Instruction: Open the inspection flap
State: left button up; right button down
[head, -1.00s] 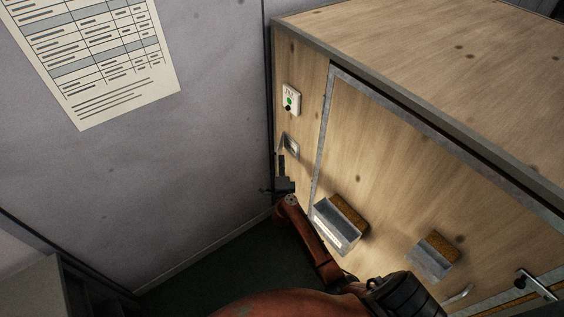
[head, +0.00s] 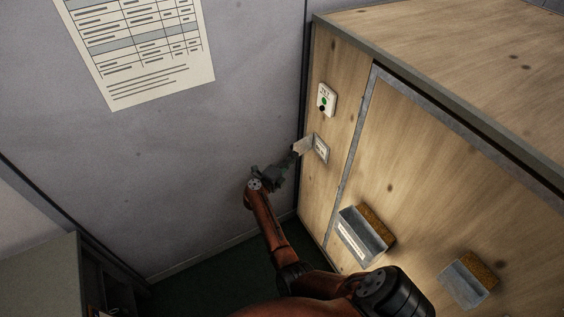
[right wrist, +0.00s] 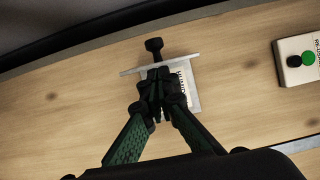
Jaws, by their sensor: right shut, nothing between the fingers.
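The inspection flap (head: 302,146) is a small pale plate on the narrow end of the wooden dryer. It stands out from the wall, swung open, with a lettered plate (head: 320,148) showing beside it. In the right wrist view the flap (right wrist: 180,62) is seen nearly edge-on, with a black knob (right wrist: 154,45) on its far side. My right gripper (head: 293,157) is shut and empty, with its fingertips (right wrist: 155,85) close by the flap and in front of the lettered plate (right wrist: 190,95). Whether they touch the flap I cannot tell. My left gripper is not in view.
A white box with a green button and a black button (head: 326,99) sits just above the flap. A grey wall with a paper chart (head: 145,50) stands left.

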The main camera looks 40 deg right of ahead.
jog(key=shift+w, duration=0.55)
